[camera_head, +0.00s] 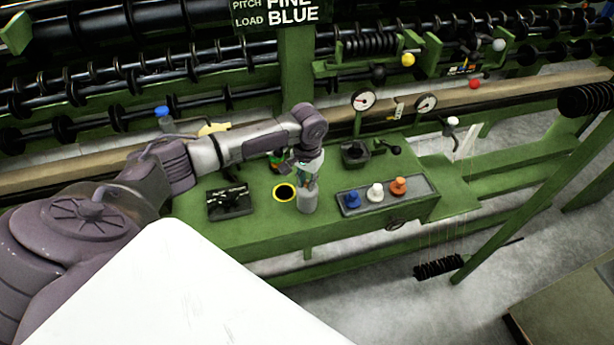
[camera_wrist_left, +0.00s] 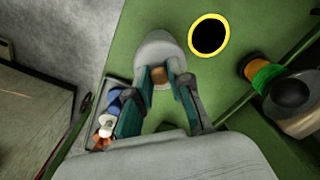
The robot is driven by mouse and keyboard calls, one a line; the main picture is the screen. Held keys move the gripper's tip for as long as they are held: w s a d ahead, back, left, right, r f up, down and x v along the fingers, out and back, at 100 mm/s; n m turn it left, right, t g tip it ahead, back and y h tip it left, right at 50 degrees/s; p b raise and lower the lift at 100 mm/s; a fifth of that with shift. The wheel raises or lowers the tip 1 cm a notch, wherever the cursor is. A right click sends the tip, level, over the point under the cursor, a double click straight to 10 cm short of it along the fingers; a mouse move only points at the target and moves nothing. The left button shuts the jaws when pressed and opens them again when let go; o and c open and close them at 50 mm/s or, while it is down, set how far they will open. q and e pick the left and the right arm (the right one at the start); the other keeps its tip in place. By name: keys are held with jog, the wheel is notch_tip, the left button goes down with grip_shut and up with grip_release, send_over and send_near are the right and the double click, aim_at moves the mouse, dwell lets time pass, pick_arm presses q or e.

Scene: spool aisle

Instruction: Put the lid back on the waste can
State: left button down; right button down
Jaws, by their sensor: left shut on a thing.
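The grey waste can (camera_head: 307,203) stands on the green bench, just right of a yellow-ringed black opening. My left gripper (camera_head: 309,180) is directly above the can, pointing down. In the left wrist view, the fingers of my left gripper (camera_wrist_left: 159,76) are shut on a small brown knob (camera_wrist_left: 159,73), which looks like the lid's handle. The pale grey rounded top (camera_wrist_left: 158,44) of the can or lid shows beyond the fingers. I cannot tell whether the lid touches the can's rim. My right gripper is not in view.
The yellow-ringed opening (camera_head: 284,193) is close beside the can. A grey tray (camera_head: 418,189) with blue, white and orange spools is to the right. A black device (camera_head: 229,201) sits left. Gauges (camera_head: 363,101) and a black clamp (camera_head: 355,153) stand behind.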

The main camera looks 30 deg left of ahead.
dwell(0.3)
pick_arm(q)
jog(key=shift+p, duration=0.45)
dwell(0.4)
jog(key=c, duration=1)
grip_release()
jog(key=shift+o, duration=0.5)
jog(key=o, duration=0.4)
